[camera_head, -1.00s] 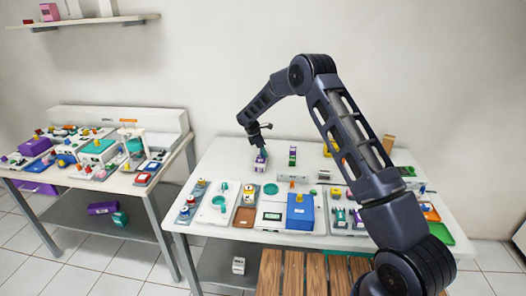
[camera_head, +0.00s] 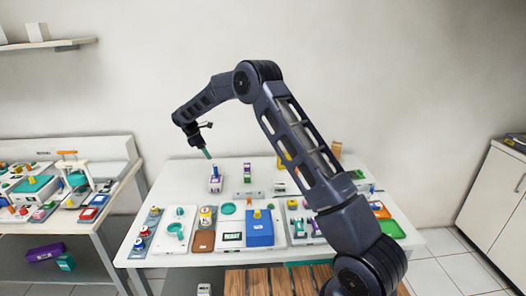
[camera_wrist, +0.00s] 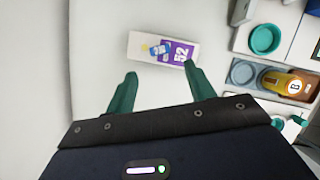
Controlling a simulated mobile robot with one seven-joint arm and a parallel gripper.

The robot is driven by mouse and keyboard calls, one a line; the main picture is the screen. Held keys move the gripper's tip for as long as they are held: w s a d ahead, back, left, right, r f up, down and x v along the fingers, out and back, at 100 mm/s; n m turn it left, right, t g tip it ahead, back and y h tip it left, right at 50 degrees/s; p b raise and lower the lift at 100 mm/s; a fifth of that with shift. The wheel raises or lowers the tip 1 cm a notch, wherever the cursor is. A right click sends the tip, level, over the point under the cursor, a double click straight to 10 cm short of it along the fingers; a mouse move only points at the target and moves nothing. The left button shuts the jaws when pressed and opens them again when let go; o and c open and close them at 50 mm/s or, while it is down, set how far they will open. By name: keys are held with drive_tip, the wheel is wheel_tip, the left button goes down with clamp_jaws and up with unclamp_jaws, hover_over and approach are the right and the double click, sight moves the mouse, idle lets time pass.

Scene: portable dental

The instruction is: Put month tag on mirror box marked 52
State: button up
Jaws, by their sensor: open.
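The mirror box marked 52 (camera_wrist: 138,46) is a pale box with a purple label reading 52 in the wrist view. It also shows in the head view (camera_head: 215,184), standing at the back left of the table. A small blue and yellow tag (camera_wrist: 158,49), which looks like the month tag, lies on the box beside the number. My gripper (camera_wrist: 160,72) has its two teal fingers apart with nothing between them. In the head view my gripper (camera_head: 207,154) hangs above the box, clear of it.
A purple and green box (camera_head: 247,173) stands right of the marked box. Nearer the front are a teal dish (camera_wrist: 265,39), an amber bottle (camera_wrist: 290,84) and a blue box (camera_head: 260,233). Bare white tabletop lies left of the marked box.

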drive_tip(key=shift+r, duration=0.1)
drive_tip(key=s+d+r+m+y, duration=0.1)
drive_tip(key=s+d+r+m, duration=0.2)
drive_tip(key=d+r, duration=0.55)
drive_tip(key=s+d+r+m, duration=0.2)
drive_tip(key=d+r+m, duration=0.1)
drive_tip(key=d+r, duration=0.55)
drive_tip(key=s+d+r+m+y, duration=0.1)
drive_tip(key=s+d+r+m, duration=0.1)
drive_tip(key=s+d+r, duration=0.4)
drive_tip(key=s+d+r+m, duration=0.2)
drive_tip(key=s+d+m, duration=0.15)
drive_tip(key=d, duration=0.45)
drive_tip(key=s+d+r+m+t+y, duration=0.1)
drive_tip(key=s+d+m, duration=0.2)
drive_tip(key=s+d, duration=0.4)
drive_tip(key=s+d+r+m, duration=0.15)
drive_tip(key=s+d, duration=0.25)
drive_tip(key=s, duration=0.6)
drive_tip(key=s+d+f+m+t, duration=0.1)
drive_tip(key=s+d+f+m, duration=0.1)
drive_tip(key=s, duration=0.5)
drive_tip(key=s+d+f+m+y, duration=0.1)
drive_tip(key=s+d+f+m, duration=0.2)
drive_tip(key=s, duration=0.4)
drive_tip(key=shift+s+d+f+m+t, duration=0.2)
drive_tip(key=shift+s+d+m+t, duration=0.15)
drive_tip(key=shift+m, duration=0.45)
